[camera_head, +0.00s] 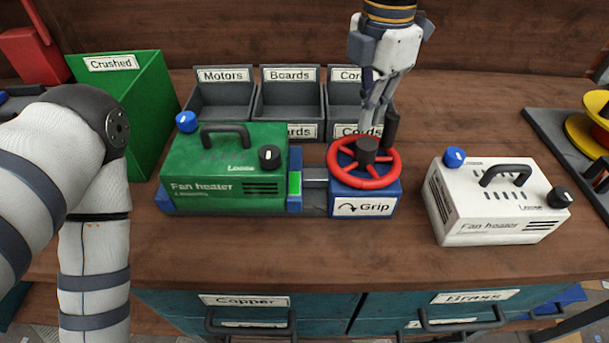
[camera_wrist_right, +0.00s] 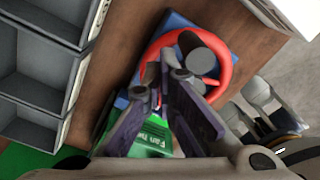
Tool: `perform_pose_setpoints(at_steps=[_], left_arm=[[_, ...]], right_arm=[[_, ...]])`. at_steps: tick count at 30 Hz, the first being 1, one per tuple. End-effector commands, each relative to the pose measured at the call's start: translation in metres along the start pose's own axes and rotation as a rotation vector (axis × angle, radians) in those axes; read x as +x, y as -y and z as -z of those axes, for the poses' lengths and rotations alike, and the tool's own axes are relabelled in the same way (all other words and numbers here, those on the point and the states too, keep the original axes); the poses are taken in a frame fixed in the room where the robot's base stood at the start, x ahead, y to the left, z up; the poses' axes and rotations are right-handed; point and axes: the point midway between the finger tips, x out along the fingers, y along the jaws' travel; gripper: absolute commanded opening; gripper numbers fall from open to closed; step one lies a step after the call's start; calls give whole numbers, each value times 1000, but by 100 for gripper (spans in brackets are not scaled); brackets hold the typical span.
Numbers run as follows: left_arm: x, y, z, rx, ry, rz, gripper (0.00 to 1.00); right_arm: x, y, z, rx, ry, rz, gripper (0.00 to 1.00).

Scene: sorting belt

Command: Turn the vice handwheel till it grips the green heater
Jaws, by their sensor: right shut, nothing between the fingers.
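The green fan heater (camera_head: 225,172) sits upright in the blue vice (camera_head: 390,188), left of its handwheel; I cannot tell how tightly the jaws touch it. The red handwheel (camera_head: 389,178) with a dark centre knob lies flat on the vice's right block, above a "Grip" label with a curved arrow. My right gripper (camera_head: 378,127) is shut and empty, pointing down at the wheel's far side. In the right wrist view its fingers (camera_wrist_right: 169,80) overlap the red rim (camera_wrist_right: 150,65); contact is unclear. My left arm is at the left edge, its gripper out of view.
A white fan heater (camera_head: 490,210) stands right of the vice. Grey bins (camera_head: 290,102) for motors, boards and cords stand behind it. A green "Crushed" bin (camera_head: 150,110) is at the back left.

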Motion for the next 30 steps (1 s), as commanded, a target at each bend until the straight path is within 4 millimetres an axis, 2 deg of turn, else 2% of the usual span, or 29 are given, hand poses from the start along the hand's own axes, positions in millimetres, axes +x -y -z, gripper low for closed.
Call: perform_pose_setpoints(at_steps=[21,30], left_arm=[[-8,0,5,0,-25,-1,34],[-8,0,5,0,-25,-1,34]], right_arm=[[-86,-1,-2,3,7,-7,0],[-92,0,-2,3,5,-5,0]])
